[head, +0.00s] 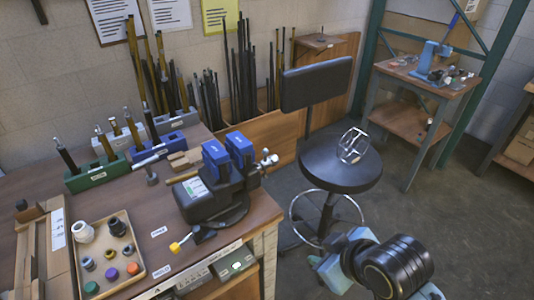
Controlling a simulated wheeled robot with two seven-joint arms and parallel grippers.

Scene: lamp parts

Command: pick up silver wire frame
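The silver wire frame (352,146) is a small open cage of thin bright wire. It rests tilted on the black round seat of the stool (330,180), right of the middle of the head view. My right gripper (346,258) is at the lower right, nearer to me than the stool and apart from the wire frame. Its black round wrist and blue-grey parts show, but the fingers are not clear enough to tell whether they are open or shut. No wire frame shows at it. My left gripper is not in view.
A wooden workbench (120,190) fills the left, with a blue-jawed vise (215,185) and a tray (133,258) of small parts. The stool's black backrest (316,84) rises behind the seat. A small table (408,85) stands at the back right. The floor right of the stool is clear.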

